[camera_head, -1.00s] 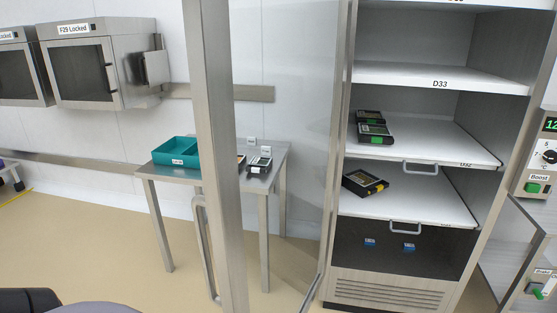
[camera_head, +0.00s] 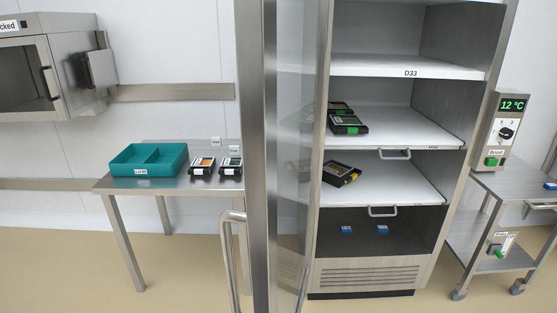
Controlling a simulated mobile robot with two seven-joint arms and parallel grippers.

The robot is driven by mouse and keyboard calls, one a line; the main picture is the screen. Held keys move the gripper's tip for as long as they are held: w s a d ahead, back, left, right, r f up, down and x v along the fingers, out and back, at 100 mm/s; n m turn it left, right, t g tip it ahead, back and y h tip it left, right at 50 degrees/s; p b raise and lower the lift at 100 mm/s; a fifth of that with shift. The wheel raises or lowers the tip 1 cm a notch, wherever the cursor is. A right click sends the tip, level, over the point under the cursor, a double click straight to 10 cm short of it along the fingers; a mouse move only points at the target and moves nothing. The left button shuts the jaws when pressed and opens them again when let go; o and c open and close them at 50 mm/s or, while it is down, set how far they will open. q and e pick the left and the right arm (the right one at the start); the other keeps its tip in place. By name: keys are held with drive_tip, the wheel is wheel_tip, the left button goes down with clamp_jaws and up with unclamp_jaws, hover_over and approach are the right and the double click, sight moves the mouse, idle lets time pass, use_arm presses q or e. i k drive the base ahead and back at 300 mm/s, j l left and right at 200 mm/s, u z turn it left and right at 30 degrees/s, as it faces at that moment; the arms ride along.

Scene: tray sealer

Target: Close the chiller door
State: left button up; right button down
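The chiller (camera_head: 372,275) stands right of centre in the head view, a tall cabinet with white shelves. Its glass door (camera_head: 293,130) is open and seen nearly edge-on, its steel frame (camera_head: 263,160) standing upright in front of the cabinet's left side. A bar handle (camera_head: 233,260) shows on the door's left side, low in the picture. Black trays lie on the chiller's middle shelf (camera_head: 347,124) and lower shelf (camera_head: 341,173). Neither gripper is in view.
A steel table (camera_head: 120,184) with a teal bin (camera_head: 149,160) and two black trays stands left of the door. A wheeled cart (camera_head: 490,225) with a control box (camera_head: 507,130) stands to the right. The floor before the chiller looks clear.

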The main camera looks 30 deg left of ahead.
sight(255, 21)
drive_tip(key=k+j, duration=0.1)
drive_tip(key=j, duration=0.25)
drive_tip(key=k+j, duration=0.1)
drive_tip(key=j, duration=0.25)
drive_tip(key=k+j, duration=0.1)
drive_tip(key=j, duration=0.3)
drive_tip(key=k+j, duration=0.1)
drive_tip(key=j, duration=0.25)
